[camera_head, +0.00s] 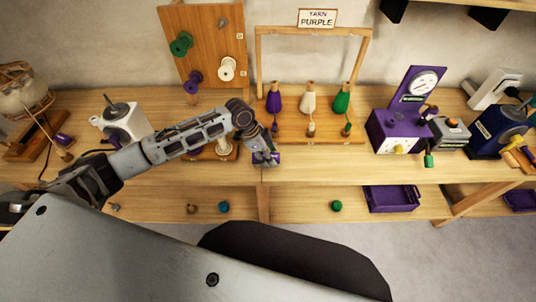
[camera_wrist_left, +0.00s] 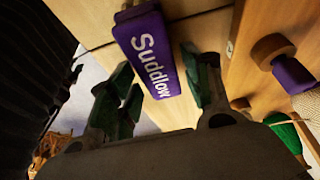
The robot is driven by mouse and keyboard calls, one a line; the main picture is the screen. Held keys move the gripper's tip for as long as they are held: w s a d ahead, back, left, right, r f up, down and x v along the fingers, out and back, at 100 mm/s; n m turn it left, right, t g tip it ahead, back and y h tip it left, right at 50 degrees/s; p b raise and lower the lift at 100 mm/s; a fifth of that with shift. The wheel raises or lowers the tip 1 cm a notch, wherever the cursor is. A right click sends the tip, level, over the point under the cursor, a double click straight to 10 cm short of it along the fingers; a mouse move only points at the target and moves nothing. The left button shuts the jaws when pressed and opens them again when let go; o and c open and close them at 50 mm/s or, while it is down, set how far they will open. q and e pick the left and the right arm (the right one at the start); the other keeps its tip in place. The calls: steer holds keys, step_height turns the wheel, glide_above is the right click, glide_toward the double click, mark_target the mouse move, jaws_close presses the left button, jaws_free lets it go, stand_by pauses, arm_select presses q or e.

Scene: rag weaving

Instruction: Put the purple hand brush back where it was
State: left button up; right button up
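The purple hand brush (camera_wrist_left: 150,52), with "Suddlow" in white on its side, shows in the left wrist view between and just beyond my left gripper's fingers (camera_wrist_left: 160,85). The left finger lies close to its edge, and a narrow strip of lighter background shows between it and the right finger. In the head view my left gripper (camera_head: 263,150) points down at the front edge of the bench (camera_head: 225,172). Purple parts of the brush (camera_head: 275,159) show beside the fingers, the rest being hidden. My right gripper is out of view.
Behind the gripper stands a wooden frame (camera_head: 258,60) with purple, white and green yarn cones. A pegboard (camera_head: 205,20) with spools is to its left. A purple machine (camera_head: 395,130) stands right. A purple tray (camera_head: 391,197) is on the lower shelf. Bench space right of the gripper is clear.

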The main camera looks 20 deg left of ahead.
arm_select(q)
steer(key=shift+r, duration=0.15)
steer(key=v, duration=1.2)
stand_by(0.3)
stand_by(0.6)
